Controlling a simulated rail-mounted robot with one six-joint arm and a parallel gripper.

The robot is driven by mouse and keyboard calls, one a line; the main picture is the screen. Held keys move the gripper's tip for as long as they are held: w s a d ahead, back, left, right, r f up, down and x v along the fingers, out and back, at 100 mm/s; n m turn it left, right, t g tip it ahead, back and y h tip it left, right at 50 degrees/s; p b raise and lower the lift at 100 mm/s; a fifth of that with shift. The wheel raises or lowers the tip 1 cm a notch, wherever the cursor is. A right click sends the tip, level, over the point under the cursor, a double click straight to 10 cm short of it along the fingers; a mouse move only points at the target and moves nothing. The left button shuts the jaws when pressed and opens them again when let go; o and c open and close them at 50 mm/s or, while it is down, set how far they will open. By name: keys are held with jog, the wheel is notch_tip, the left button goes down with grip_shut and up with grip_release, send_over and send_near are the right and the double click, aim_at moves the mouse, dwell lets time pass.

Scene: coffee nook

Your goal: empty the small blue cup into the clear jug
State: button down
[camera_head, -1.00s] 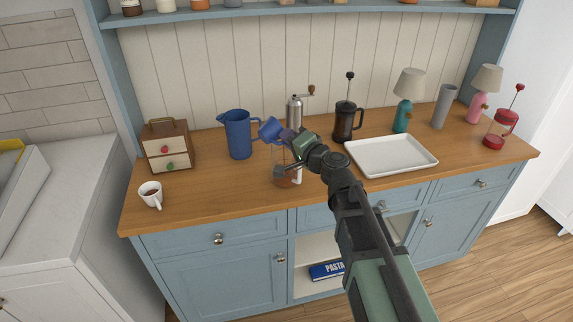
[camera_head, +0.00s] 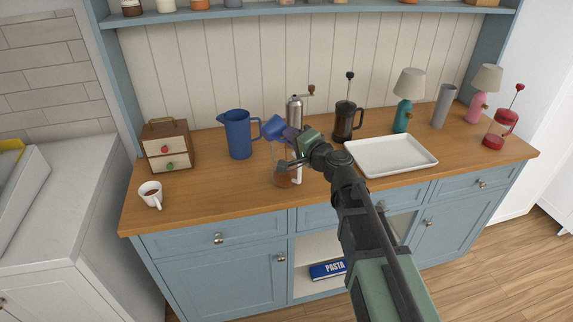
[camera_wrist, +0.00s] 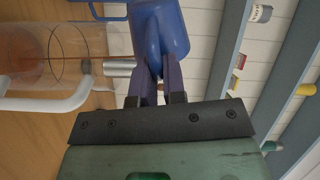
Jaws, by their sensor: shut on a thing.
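My gripper (camera_head: 292,135) is shut on the small blue cup (camera_head: 274,128) and holds it tipped above the clear jug (camera_head: 280,170). In the wrist view the blue cup (camera_wrist: 162,32) sits between the fingers, and its inside is hidden. The clear jug (camera_wrist: 40,90) shows at the left there, with its white handle. A thin brown streak runs through the jug, looking like a poured stream. Brown liquid shows low in the jug in the head view. My gripper partly covers the jug there.
A blue pitcher (camera_head: 238,135) stands close left of the cup. A metal grinder (camera_head: 295,112) and a dark French press (camera_head: 344,122) stand behind. A white tray (camera_head: 390,156) lies to the right. A white mug (camera_head: 151,195) and a wooden drawer box (camera_head: 167,148) are at the left.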

jog(key=shift+w+d, duration=0.1)
jog(key=shift+d, duration=0.05)
jog(key=shift+m, duration=0.3)
jog(key=shift+s+a, duration=0.4)
jog(key=shift+a, duration=0.1)
jog(key=shift+w+d+r, duration=0.1)
jog(key=shift+w+d, duration=0.05)
jog(key=shift+m, duration=0.4)
